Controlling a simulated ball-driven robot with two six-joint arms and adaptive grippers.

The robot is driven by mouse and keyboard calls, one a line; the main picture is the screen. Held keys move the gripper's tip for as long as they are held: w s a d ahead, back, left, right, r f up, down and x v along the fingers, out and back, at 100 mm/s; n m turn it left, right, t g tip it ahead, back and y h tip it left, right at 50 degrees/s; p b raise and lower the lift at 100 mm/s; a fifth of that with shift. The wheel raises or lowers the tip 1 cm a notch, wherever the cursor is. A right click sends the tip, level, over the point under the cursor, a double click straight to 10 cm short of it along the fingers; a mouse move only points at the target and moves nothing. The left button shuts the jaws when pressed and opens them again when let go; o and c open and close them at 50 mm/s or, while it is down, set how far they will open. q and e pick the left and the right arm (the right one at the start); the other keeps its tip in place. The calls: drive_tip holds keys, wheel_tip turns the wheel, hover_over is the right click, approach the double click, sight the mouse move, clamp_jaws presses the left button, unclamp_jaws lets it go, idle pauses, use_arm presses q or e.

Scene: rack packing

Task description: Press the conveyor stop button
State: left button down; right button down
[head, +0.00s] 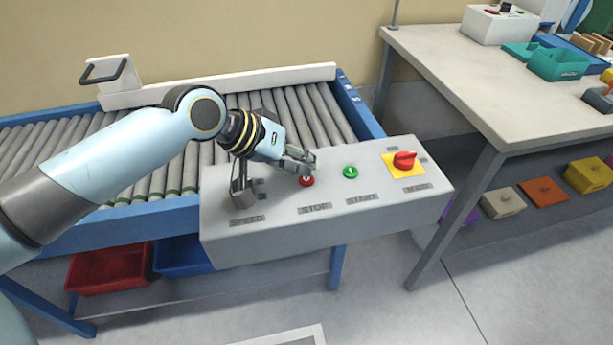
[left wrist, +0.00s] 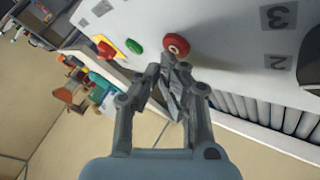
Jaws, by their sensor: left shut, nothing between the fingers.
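The stop button is a red round button (head: 306,181) above the STOP label on the grey control box (head: 330,226). It also shows in the left wrist view (left wrist: 176,44), just beyond my fingertips. My left gripper (head: 308,162) is shut and empty, with its fingertips close to the red button. I cannot tell whether they touch it; in the left wrist view the fingertips (left wrist: 171,66) look slightly apart from it. My right gripper is not in view.
A roller conveyor (head: 312,112) lies behind the box. A table (head: 480,75) stands at the right, with bins.

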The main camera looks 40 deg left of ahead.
use_arm(q)
drive_tip(key=shift+f, duration=0.45)
idle(0.6)
drive_tip(key=shift+r, duration=0.1)
drive_tip(key=shift+r+p, duration=0.75)
drive_tip(key=shift+p, duration=0.1)
wheel_tip(320, 180, up, 5)
drive_tip(key=p, duration=0.5)
drive_tip(key=shift+r, duration=0.1)
idle(0.7)
